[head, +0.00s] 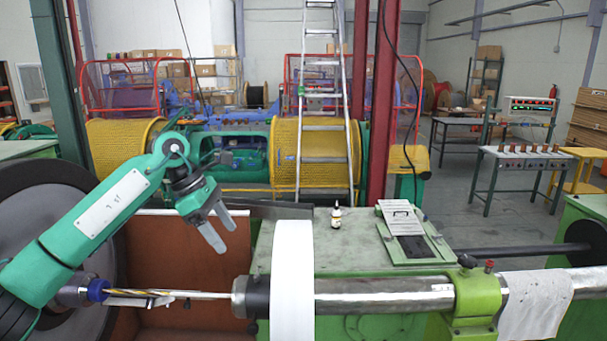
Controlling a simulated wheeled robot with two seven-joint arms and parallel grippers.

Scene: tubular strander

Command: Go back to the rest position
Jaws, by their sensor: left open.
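My left arm comes in from the left, green with a white label plate. My left gripper (219,232) is open, its two grey fingers apart and pointing down and to the right. Nothing is between the fingers. It hangs above the reddish-brown panel, behind and above the metal shaft (390,294), and does not appear to touch either. My right arm and right gripper are not in view.
A ladder (325,100) and red posts stand behind.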

